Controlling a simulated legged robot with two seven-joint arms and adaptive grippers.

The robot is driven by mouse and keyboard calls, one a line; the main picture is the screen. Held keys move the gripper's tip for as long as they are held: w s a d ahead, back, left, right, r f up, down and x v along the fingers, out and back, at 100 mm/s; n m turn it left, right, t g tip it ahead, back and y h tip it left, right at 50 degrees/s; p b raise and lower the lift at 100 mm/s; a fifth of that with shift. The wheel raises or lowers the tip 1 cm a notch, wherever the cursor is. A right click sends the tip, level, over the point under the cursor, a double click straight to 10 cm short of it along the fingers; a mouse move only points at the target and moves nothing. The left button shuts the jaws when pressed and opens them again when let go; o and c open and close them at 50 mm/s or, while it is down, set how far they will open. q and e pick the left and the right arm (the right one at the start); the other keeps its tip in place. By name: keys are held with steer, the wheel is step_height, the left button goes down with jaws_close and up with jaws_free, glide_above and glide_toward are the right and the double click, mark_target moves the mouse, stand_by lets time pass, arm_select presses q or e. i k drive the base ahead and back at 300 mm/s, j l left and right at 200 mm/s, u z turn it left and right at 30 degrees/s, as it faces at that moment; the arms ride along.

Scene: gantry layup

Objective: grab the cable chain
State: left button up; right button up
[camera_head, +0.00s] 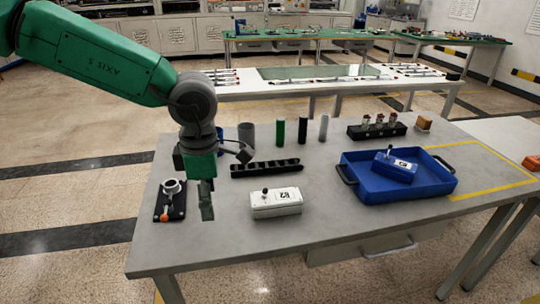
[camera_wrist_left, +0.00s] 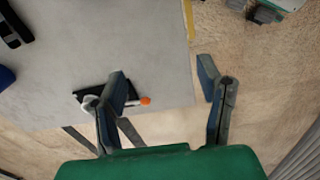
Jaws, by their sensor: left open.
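The cable chain (camera_head: 265,168) is a black, segmented strip lying flat on the grey table, left of the middle in the head view. My left gripper (camera_head: 205,198) points down over the left part of the table, to the left of and nearer than the chain, and apart from it. In the left wrist view its two fingers (camera_wrist_left: 162,80) are spread wide with nothing between them. A black piece (camera_wrist_left: 14,26) at that view's upper left may be the chain's end; I cannot tell. My right gripper is in neither view.
A black fixture with an orange tip (camera_head: 165,216) stands beside my left gripper. A white box (camera_head: 276,203) lies in front of the chain, and upright cylinders (camera_head: 280,133) stand behind it. A blue tray (camera_head: 400,190) is at right. The table's left end is close.

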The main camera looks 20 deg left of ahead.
mark_target(245, 171)
steer(key=i, duration=1)
